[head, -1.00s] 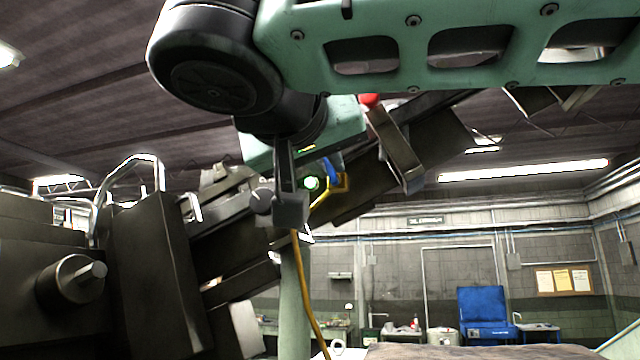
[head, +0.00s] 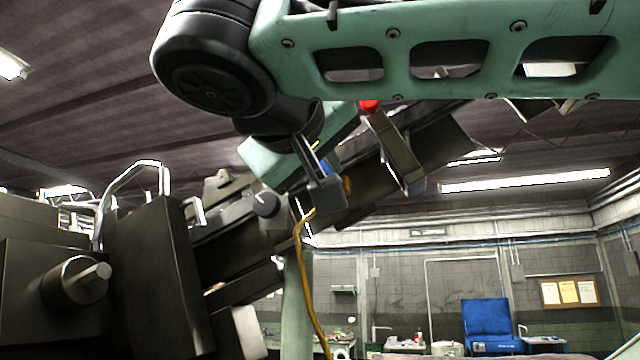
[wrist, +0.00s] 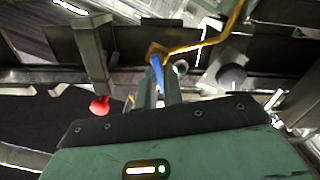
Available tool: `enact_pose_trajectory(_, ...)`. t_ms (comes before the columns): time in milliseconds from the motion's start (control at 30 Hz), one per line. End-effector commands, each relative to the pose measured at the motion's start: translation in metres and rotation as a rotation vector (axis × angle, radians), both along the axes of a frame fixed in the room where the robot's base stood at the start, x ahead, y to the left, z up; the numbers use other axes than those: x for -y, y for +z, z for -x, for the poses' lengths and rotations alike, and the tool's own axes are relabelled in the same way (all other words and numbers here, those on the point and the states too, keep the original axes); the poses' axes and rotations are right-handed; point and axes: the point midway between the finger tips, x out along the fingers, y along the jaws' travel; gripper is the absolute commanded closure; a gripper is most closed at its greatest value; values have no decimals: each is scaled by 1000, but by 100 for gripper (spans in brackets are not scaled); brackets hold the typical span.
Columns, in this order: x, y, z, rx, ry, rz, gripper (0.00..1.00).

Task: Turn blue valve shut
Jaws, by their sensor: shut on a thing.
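The blue valve handle (wrist: 156,69) shows in the wrist view between my two fingers, beside a brass-yellow fitting (wrist: 156,50). My gripper (wrist: 160,84) is shut on the handle. In the head view only a small bit of the blue handle (head: 332,167) shows, with the yellow fitting (head: 347,185) beside it. My wrist parts cover most of the handle and my fingers there. The exact angle of the handle is hard to tell.
A yellow pipe (head: 302,260) runs down from the fitting. A red knob (head: 370,106) and a metal bracket (head: 397,152) stand right of the valve. A dark round knob (head: 265,204) and machine blocks (head: 158,275) are on the left. The room at lower right is open.

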Motion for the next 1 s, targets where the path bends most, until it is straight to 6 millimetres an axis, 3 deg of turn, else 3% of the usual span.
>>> enact_pose_trajectory(167,-1,-3,0,-5,-1,1,100)
enact_pose_trajectory(200,-1,-3,0,-5,-1,1,85)
enact_pose_trajectory(233,-1,-3,0,-5,0,0,82)
enact_pose_trajectory(567,-2,-2,3,-2,1,-1,82)
enact_pose_trajectory(767,-12,-5,28,-2,5,-2,82)
enact_pose_trajectory(1000,-32,-5,82,-3,7,-1,82)
